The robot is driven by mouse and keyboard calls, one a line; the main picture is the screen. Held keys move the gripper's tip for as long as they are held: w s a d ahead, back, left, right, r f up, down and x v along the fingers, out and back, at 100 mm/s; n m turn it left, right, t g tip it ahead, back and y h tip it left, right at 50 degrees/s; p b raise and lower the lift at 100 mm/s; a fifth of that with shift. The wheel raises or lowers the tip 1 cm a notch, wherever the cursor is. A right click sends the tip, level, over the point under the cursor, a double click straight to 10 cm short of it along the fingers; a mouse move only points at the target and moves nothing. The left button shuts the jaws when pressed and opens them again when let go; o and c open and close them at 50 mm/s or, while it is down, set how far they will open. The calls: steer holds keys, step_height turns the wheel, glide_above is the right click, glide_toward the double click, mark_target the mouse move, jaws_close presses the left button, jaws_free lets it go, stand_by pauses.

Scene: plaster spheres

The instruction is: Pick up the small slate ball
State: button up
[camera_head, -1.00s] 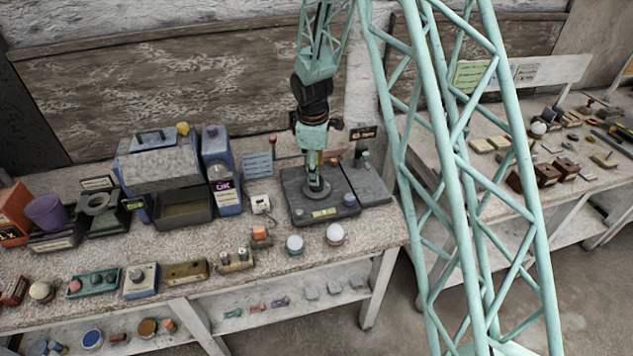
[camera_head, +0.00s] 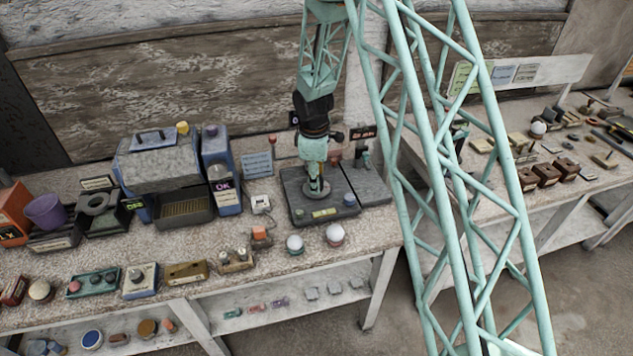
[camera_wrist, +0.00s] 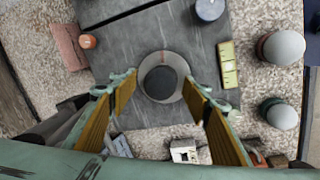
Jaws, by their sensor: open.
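The small slate ball (camera_wrist: 160,83) is dark grey and round in the wrist view. It rests on a pale grey round disc (camera_wrist: 145,94) on a dark slab (camera_wrist: 112,30). My gripper (camera_wrist: 160,90) is open, with a yellow-padded finger on either side of the ball and a visible gap at each side. In the head view my gripper (camera_head: 315,172) points down, low over the disc (camera_head: 318,195). The ball is largely hidden there by the gripper.
A blue-grey knob (camera_wrist: 209,10) and a green-yellow label block (camera_wrist: 228,63) stand on the slab near the disc. Two pale-topped balls (camera_head: 334,235) (camera_head: 295,243) sit by the bench's front edge. A blue machine (camera_head: 222,175) stands to the left.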

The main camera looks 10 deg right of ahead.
steer(key=c, duration=1)
steer(key=shift+r, duration=0.25)
steer(key=shift+r, duration=1.55)
steer(key=s+a, duration=0.1)
steer(key=s, duration=0.4)
steer(key=s+a+r+b, duration=0.1)
steer(key=s+a, duration=0.1)
steer(key=s, duration=0.3)
steer(key=s+a+b, duration=0.1)
steer(key=s, duration=0.4)
steer(key=shift+s+a+r, duration=0.2)
steer(key=shift+a, duration=0.1)
